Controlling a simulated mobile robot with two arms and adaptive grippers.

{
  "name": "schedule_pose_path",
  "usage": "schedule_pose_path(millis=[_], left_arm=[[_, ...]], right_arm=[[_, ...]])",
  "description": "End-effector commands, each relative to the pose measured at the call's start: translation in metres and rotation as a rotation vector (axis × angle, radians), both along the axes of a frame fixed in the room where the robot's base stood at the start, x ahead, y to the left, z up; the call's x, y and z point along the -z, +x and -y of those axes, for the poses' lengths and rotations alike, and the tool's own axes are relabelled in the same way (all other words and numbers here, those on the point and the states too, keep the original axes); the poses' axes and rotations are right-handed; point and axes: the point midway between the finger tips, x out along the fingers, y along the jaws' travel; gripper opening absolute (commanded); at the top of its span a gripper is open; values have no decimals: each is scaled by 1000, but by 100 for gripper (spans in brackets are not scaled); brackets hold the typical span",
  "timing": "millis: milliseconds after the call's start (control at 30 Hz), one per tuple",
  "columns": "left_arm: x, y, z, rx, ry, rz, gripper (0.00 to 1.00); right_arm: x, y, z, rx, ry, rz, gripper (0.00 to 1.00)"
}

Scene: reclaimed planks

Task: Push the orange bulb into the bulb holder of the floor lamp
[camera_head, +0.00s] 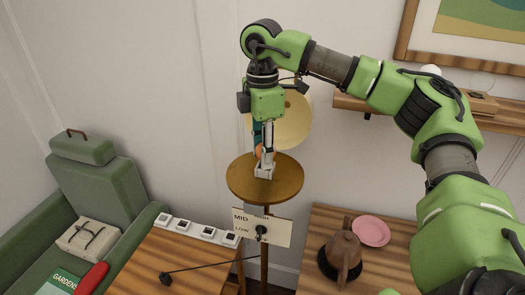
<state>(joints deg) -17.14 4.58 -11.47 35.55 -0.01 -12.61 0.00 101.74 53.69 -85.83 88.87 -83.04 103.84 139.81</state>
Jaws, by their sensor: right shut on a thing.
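The orange bulb (259,153) is between the fingers of my right gripper (264,158), mostly hidden by them. The gripper is shut on it and points straight down. Just below is a small whitish part (264,172), apparently the bulb holder, on the round brown disc (290,183) of the floor lamp. I cannot tell whether the bulb touches the holder or sits inside it. The lamp's thin pole (264,270) runs down below the disc. My left gripper is not in view.
A MID/LOW dial sign (275,230) is in front of the pole. A cream round shade (297,122) is behind the gripper. Left are a wooden table (190,262) with several white squares and a green armchair (100,185).

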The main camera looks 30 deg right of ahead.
Motion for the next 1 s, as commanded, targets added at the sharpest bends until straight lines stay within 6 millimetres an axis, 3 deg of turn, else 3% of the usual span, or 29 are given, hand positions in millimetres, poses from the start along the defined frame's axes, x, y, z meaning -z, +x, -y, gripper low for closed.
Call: schedule_pose_path(millis=[833, 867, 900, 1000], left_arm=[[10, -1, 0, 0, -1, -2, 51], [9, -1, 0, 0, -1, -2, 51], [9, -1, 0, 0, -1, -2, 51], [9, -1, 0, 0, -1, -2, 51]], right_arm=[[12, 0, 0, 0, 1, 0, 13], [11, 0, 0, 0, 1, 0, 39], [11, 0, 0, 0, 1, 0, 50], [11, 0, 0, 0, 0, 0, 51]])
